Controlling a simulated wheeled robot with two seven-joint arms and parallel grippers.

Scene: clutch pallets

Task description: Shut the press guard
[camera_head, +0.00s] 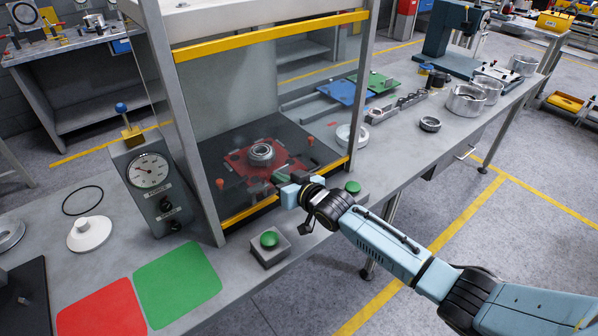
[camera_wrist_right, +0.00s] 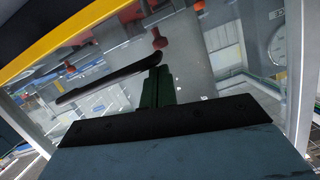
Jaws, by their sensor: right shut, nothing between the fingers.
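The press guard is a clear panel between two grey posts. Its yellow lower edge (camera_head: 250,213) sits low in the opening, close to the table; I cannot tell if a small gap is left. A dark bar handle (camera_wrist_right: 105,80) crosses the panel in the right wrist view. My right gripper (camera_head: 281,178) is at the guard's lower front, fingers shut and empty. The dark green fingers also show in the right wrist view (camera_wrist_right: 157,85), at the handle's end; contact is unclear. Behind the panel are a red fixture (camera_head: 237,163) and a metal ring (camera_head: 262,153). My left gripper is out of view.
A green button box (camera_head: 268,241) and another green button (camera_head: 353,187) stand before the press. A gauge box (camera_head: 150,175) with a blue-topped lever is at left. Red (camera_head: 100,312) and green (camera_head: 178,280) mats lie front left. Metal rings (camera_head: 466,100) are at right.

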